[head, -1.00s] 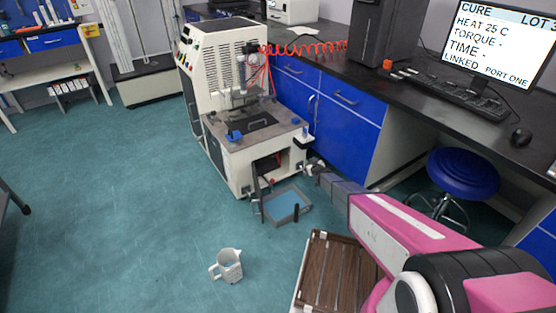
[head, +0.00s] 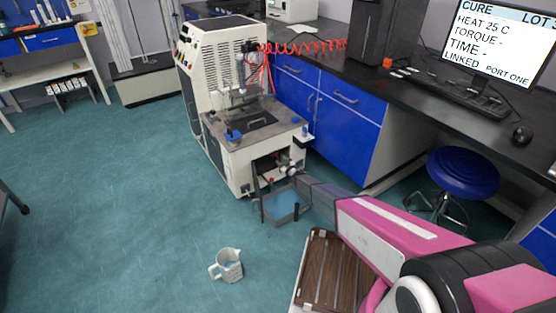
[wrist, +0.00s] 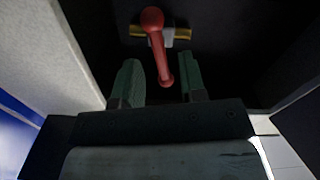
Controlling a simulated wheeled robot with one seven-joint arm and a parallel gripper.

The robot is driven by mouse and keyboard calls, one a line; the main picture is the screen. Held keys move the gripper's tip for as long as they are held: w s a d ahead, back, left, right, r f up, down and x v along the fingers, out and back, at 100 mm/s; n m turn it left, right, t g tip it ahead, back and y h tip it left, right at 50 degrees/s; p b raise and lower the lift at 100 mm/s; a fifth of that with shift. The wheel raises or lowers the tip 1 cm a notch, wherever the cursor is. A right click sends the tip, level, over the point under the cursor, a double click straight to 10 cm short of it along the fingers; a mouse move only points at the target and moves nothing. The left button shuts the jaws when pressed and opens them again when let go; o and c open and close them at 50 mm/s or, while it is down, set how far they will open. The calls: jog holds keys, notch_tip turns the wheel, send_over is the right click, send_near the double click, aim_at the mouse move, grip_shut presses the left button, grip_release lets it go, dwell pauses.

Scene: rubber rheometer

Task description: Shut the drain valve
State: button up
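The drain valve shows in the wrist view as a red lever (wrist: 156,48) on a short brass pipe (wrist: 178,33) that runs across the picture. The lever points down the picture, crosswise to the pipe, slightly slanted. My gripper (wrist: 162,84) is open, with one finger on each side of the lever's free end. I see a gap on both sides, so it is not gripping the lever. In the head view my gripper (head: 291,172) is at the opening low in the front of the rheometer (head: 222,85); its fingers are hard to make out there.
A grey tray with blue liquid (head: 284,207) is on the floor below the opening. A jug (head: 229,266) stands on the floor in front. Dark walls of the cavity surround the valve in the wrist view. A blue stool (head: 463,172) and blue cabinets (head: 342,125) are at right.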

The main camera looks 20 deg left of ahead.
aim_at(278, 159)
jog(key=shift+x, duration=1.9)
grip_shut()
jog(key=shift+m, duration=1.6)
grip_release()
